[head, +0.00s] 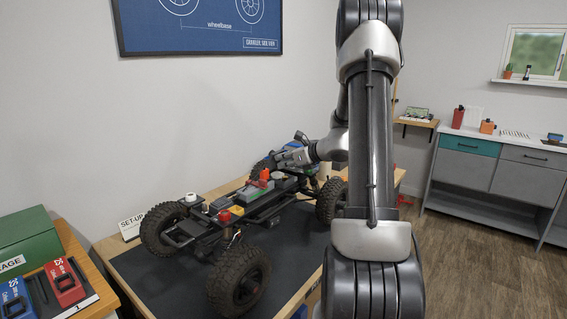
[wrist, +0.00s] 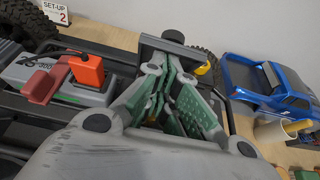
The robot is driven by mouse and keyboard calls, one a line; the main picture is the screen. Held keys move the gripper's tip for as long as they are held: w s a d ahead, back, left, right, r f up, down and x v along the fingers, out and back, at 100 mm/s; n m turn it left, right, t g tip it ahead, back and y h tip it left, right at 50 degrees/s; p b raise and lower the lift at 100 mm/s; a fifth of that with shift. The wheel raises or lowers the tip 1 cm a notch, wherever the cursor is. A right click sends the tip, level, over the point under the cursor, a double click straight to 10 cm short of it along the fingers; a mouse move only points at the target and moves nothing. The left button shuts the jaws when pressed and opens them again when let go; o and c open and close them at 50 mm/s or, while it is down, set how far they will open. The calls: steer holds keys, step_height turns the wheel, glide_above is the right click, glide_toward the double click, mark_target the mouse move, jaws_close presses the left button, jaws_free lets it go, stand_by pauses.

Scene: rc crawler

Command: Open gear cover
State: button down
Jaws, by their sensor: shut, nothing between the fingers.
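The RC crawler chassis (head: 255,212) stands on its black wheels on a dark mat. My gripper (head: 283,158) is over its far end, coming in from the right. In the wrist view my gripper (wrist: 172,78) shows its green-lined fingers, shut and empty. A dark grey block with a round knob (wrist: 172,38) lies just beyond the fingertips; it may be the gear cover, but I cannot tell for sure. I cannot tell whether the fingertips touch it. An orange plug (wrist: 87,70) and a red strap (wrist: 45,82) sit on a grey battery (wrist: 65,88) to the left.
A blue truck body (wrist: 268,85) lies beyond the chassis at the right in the wrist view. A set-up card (head: 132,226) stands at the table's left. The floor (head: 490,245) at right is clear.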

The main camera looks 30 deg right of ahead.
mark_target(272, 151)
steer(key=shift+w+a+r+g, duration=0.1)
steer(key=shift+w+r+g, duration=0.1)
steer(key=shift+g, duration=0.1)
steer(key=shift+w+a+r+g+h, duration=0.35)
steer(key=shift+w+r+g+h, duration=0.35)
steer(key=shift+g, duration=0.4)
steer(key=shift+w+a+r+g, duration=0.1)
steer(key=shift+w+r+g, duration=0.05)
steer(key=shift+w+g, duration=0.3)
steer(key=shift+w+a+r+g, duration=0.1)
steer(key=shift+w+g, duration=0.2)
steer(key=shift+g, duration=0.25)
steer(key=shift+w+a+r, duration=0.2)
steer(key=shift+w, duration=0.55)
steer(key=shift+r, duration=0.15)
steer(key=shift+r, duration=0.6)
steer(key=v, duration=1.3)
steer(key=shift+w+a+r, duration=0.35)
steer(key=shift+r, duration=0.05)
